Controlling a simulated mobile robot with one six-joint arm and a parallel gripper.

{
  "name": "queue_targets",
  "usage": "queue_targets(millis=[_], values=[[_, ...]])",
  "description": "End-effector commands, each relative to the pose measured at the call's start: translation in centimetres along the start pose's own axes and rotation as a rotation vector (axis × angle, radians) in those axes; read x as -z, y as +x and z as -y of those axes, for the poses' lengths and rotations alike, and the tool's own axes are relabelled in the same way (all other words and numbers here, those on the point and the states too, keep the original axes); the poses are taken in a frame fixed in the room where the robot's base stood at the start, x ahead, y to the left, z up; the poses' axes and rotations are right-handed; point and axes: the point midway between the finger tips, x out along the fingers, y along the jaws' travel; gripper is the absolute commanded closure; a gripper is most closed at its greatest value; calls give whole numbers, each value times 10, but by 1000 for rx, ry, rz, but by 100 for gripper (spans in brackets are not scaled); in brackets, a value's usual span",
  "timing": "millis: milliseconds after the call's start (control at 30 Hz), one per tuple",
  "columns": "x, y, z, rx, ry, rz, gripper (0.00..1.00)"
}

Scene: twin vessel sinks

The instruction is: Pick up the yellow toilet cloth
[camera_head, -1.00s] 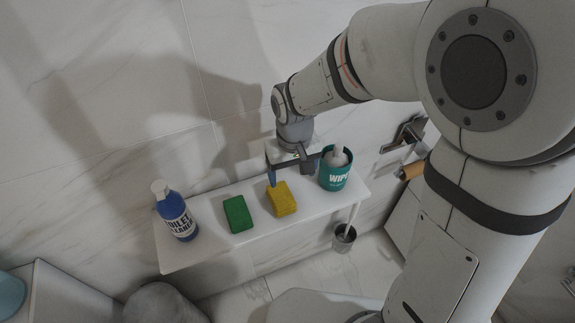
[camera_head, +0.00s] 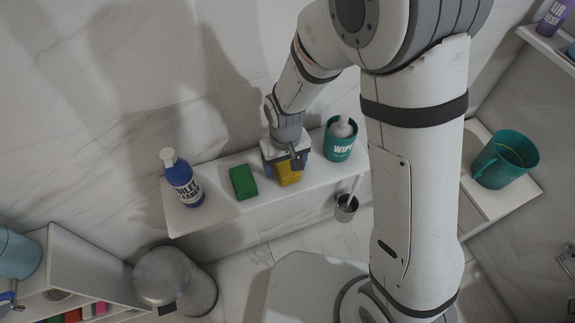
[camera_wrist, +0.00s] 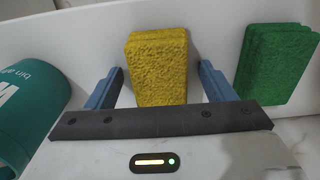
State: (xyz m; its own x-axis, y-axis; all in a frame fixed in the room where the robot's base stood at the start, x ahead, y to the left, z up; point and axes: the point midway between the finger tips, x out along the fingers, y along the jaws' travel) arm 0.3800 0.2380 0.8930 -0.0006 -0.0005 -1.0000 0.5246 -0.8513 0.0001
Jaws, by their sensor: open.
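The yellow cloth (camera_head: 289,174) is a small, sponge-like block lying on the white shelf (camera_head: 225,213), partly hidden behind my gripper in the head view. My gripper (camera_head: 287,163) is over it. In the wrist view the yellow cloth (camera_wrist: 158,66) lies between the two blue fingers of my gripper (camera_wrist: 160,82), one on each side. The fingers are open, with a visible gap to the cloth on both sides.
A green block (camera_head: 243,182) lies left of the yellow cloth. A blue toilet cleaner bottle (camera_head: 182,180) stands at the shelf's left end. A teal wipes tub (camera_head: 339,141) stands close on the right. The tiled wall (camera_head: 120,90) rises behind.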

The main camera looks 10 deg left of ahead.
Motion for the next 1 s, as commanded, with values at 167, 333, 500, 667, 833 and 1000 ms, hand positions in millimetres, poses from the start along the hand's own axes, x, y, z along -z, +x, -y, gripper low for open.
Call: queue_targets(millis=[167,333,500,667,833,1000], values=[[0,0,0,0,1,0,30],[0,0,0,0,1,-1,44],[0,-1,-1,0,1,-1,58],[0,-1,-1,0,2,-1,71],[0,-1,-1,0,2,-1,72],[1,-8,-1,0,2,-5,72]])
